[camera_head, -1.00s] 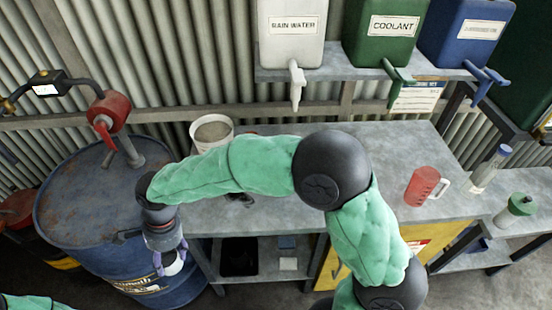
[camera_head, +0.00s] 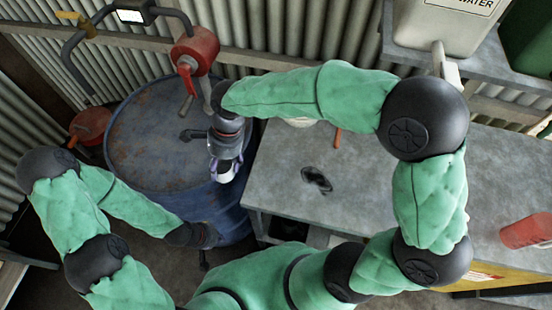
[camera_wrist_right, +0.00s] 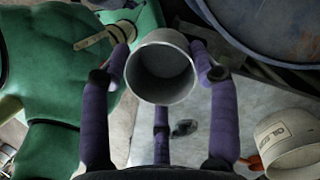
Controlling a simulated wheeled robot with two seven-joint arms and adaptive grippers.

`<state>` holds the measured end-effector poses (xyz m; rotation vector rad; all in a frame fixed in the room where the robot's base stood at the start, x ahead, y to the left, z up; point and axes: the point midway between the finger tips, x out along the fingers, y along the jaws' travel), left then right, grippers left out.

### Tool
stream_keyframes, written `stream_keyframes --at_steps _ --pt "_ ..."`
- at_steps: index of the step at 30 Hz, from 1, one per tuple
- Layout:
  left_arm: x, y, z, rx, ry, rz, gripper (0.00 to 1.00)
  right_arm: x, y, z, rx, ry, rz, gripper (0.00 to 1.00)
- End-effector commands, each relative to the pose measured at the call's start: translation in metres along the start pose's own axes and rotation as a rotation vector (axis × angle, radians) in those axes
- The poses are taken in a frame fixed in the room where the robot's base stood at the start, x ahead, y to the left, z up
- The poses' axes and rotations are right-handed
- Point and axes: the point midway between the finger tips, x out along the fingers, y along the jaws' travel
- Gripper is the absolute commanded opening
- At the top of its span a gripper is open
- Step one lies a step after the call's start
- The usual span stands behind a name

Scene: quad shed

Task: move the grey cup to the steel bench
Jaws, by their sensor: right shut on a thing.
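The grey cup (camera_wrist_right: 160,68) is between the purple fingers of my right gripper (camera_wrist_right: 163,72) in the right wrist view, its open mouth facing the camera. In the head view my right gripper (camera_head: 226,165) hangs between the blue drum and the left end of the steel bench (camera_head: 275,185). It is shut on the cup, which is mostly hidden by the fingers there. The bench top also shows below the cup in the wrist view (camera_wrist_right: 200,110). My left gripper (camera_head: 204,252) is low in front of the drum; its fingers are too small and dark to read.
The blue drum (camera_head: 150,140) with a red pump (camera_head: 195,50) stands left of the bench. A dark object (camera_head: 317,180) lies on the bench. A white tub (camera_wrist_right: 290,140) is partly hidden by my arm in the head view.

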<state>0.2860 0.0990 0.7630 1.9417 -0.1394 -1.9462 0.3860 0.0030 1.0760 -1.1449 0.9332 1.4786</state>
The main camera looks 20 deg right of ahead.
Motion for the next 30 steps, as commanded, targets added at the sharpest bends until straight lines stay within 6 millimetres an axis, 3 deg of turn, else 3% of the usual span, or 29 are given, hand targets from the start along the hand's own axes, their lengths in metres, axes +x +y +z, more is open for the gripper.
stream_keyframes --at_steps 9,15,26,30 --pt "0.014 -0.005 -0.001 0.0 0.001 0.0 0.0 0.014 0.015 -0.073 0.008 -0.001 -0.002 0.28" --pt "0.023 -0.008 -0.002 0.0 0.001 0.0 0.0 0.039 0.022 -0.107 0.005 -0.001 0.0 0.28" --pt "0.028 -0.01 -0.002 0.0 0.001 0.0 0.0 0.056 0.026 -0.131 0.002 0.0 -0.001 0.28" --pt "0.035 -0.012 -0.002 0.0 0.001 0.0 0.0 0.074 0.027 -0.139 0.001 -0.001 0.001 0.28"
